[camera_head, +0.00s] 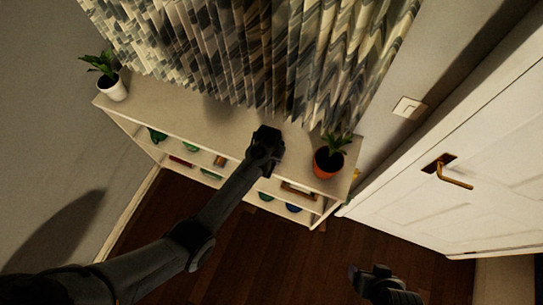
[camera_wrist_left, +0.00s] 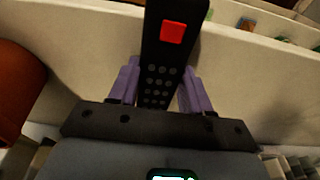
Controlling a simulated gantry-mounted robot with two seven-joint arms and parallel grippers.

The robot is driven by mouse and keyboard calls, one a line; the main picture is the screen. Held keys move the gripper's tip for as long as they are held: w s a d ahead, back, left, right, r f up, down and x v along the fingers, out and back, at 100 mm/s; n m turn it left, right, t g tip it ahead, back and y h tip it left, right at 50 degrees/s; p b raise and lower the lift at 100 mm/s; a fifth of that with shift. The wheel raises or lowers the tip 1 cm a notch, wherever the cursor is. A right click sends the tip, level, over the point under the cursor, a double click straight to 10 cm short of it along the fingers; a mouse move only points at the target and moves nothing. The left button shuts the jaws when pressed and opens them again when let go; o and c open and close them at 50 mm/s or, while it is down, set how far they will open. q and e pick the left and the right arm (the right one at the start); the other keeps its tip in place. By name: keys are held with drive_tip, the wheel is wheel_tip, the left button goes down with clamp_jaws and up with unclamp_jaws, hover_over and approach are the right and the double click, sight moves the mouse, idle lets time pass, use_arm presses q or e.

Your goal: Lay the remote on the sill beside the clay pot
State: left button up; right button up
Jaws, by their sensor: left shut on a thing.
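The black remote (camera_wrist_left: 172,50), with a red button and grey keys, is between the purple fingers of my left gripper (camera_wrist_left: 160,88) in the left wrist view. In the head view, my left gripper (camera_head: 267,138) is over the pale sill (camera_head: 180,105), left of the clay pot (camera_head: 328,163), and hides most or all of the remote. The orange clay pot holds a green plant and also shows at the left edge of the wrist view (camera_wrist_left: 18,85). I cannot tell whether the remote touches the sill. My right gripper (camera_head: 372,275) is low in the head view, away from the sill; its jaws are unclear.
A white pot with a plant (camera_head: 112,86) stands at the sill's left end. A patterned curtain (camera_head: 250,50) hangs along the back. Shelves with small items lie below the sill. A white door (camera_head: 450,190) is at the right. Bare sill lies between the pots.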

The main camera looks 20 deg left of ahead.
use_arm(q)
drive_tip(key=shift+f, duration=0.25)
drive_tip(key=shift+f, duration=0.35)
drive_tip(key=o, duration=1.2)
drive_tip(key=shift+r, duration=0.5)
wheel_tip(320, 180, up, 12)
drive_tip(key=s, duration=0.2)
drive_tip(key=s+a+r+m+t, duration=0.1)
drive_tip(key=s+a, duration=0.1)
drive_tip(key=s, duration=1.1)
drive_tip(key=s+a+r+t, duration=0.1)
drive_tip(key=s+a+r, duration=0.1)
drive_tip(key=s, duration=1.1)
drive_tip(key=shift+s+a+r+m, duration=0.15)
drive_tip(key=shift+a+r+m, duration=0.2)
drive_tip(key=shift+a, duration=0.3)
